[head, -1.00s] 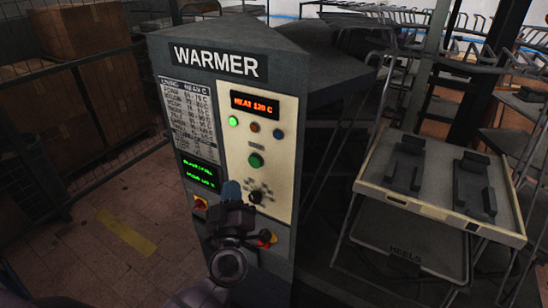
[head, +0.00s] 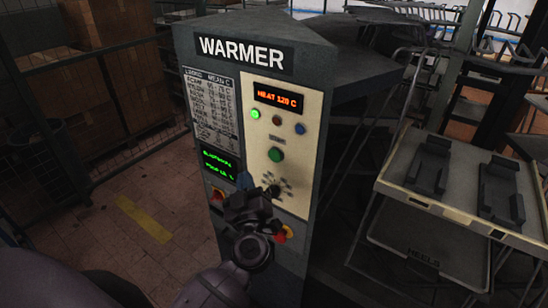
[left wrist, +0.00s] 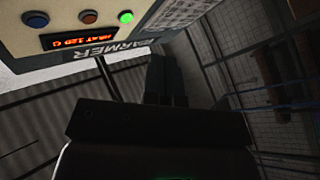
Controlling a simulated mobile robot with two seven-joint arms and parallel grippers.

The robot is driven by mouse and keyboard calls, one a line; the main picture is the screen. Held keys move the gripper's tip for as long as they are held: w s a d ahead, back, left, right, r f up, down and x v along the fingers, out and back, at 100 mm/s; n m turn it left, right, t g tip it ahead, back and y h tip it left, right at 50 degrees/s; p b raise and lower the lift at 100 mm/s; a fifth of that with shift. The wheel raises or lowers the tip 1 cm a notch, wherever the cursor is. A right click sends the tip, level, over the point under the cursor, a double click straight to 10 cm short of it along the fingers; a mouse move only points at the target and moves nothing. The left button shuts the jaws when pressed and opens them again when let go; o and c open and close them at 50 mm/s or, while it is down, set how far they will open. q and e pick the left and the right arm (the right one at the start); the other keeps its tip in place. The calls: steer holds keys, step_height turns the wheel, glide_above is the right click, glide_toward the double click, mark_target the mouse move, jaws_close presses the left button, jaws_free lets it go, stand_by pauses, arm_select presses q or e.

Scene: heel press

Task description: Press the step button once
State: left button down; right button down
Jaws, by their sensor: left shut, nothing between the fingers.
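The warmer (head: 300,60) is a grey cabinet with a cream control panel (head: 285,215). The panel has a red "HEAT 120 C" display (head: 278,98), a lit green lamp (head: 255,114), a dark red lamp (head: 277,121) and a blue one (head: 300,129). Below are a round green button (head: 276,155) and a black knob (head: 272,191). The small labels are unreadable, so I cannot tell which is the step button. My left gripper (head: 245,181) is shut and empty, in front of the panel's lower left, left of the knob. Its fingers (left wrist: 167,80) also show in the left wrist view. My right gripper is out of view.
A green text screen (head: 217,163) and a printed chart (head: 210,108) are left of the panel. Red-and-yellow switches flank my gripper low down. A tray (head: 400,190) with dark heel-shaped parts stands right. Cartons (head: 110,85) stand behind a rail at left.

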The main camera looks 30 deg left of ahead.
mark_target(275, 156)
arm_select(q)
steer(key=w+b, duration=0.1)
steer(key=w, duration=0.6)
steer(key=shift+w+d, duration=0.3)
steer(key=shift+w, duration=0.05)
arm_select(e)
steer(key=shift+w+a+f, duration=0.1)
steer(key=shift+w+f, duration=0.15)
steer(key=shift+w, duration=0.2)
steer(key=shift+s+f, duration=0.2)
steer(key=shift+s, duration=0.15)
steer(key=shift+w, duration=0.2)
arm_select(q)
steer(key=shift+w, duration=0.1)
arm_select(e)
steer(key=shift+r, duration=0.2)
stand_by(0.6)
arm_select(q)
steer(key=shift+w+p, duration=0.3)
steer(key=shift+w, duration=0.05)
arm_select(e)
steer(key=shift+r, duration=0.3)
